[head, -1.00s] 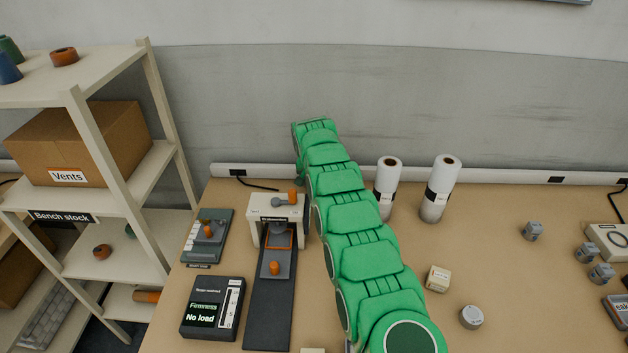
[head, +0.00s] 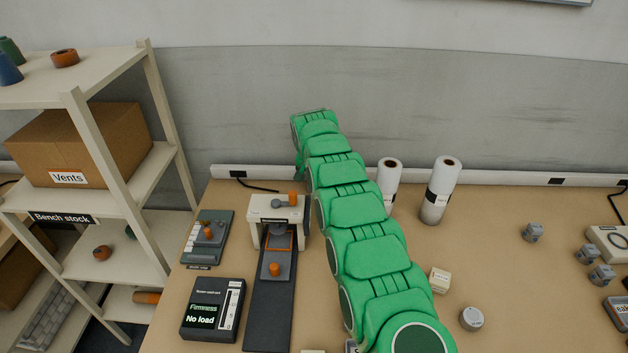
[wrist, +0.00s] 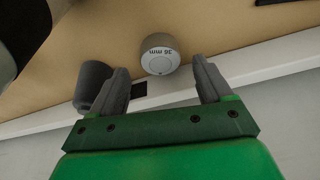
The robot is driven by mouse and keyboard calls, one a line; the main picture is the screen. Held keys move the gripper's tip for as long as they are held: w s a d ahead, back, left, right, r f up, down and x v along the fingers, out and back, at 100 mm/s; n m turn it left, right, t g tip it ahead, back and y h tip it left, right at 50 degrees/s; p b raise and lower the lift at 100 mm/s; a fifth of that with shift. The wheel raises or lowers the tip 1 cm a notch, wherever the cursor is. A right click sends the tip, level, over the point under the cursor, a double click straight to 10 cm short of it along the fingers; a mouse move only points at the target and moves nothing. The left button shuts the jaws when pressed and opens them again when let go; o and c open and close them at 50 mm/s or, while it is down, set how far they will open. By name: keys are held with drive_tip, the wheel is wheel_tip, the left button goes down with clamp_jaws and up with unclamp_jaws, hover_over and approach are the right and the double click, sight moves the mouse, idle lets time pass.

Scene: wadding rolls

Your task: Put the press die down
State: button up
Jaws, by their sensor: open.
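In the wrist view, my gripper (wrist: 160,68) is open, with one grey finger on each side. A short pale grey round die (wrist: 160,58) marked "36 mm" is on the tan bench top, between and just past the fingertips. Gaps show between it and both fingers. A dark grey cup-shaped piece (wrist: 92,85) is close beside the left finger; I cannot tell whether they touch. In the head view my green arm crosses the bench and my gripper is hidden. I cannot tell where the marked die is in that view.
A small press (head: 277,222) and a firmness readout (head: 212,309) showing "No load" stand left of my arm. Two white rolls (head: 440,190) stand at the back. A round grey piece (head: 471,318) and a cream block (head: 439,280) lie right of my arm. The bench's right middle is mostly clear.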

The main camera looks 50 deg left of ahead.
drive_tip(key=v, duration=0.9)
drive_tip(key=shift+r, duration=0.1)
idle(0.3)
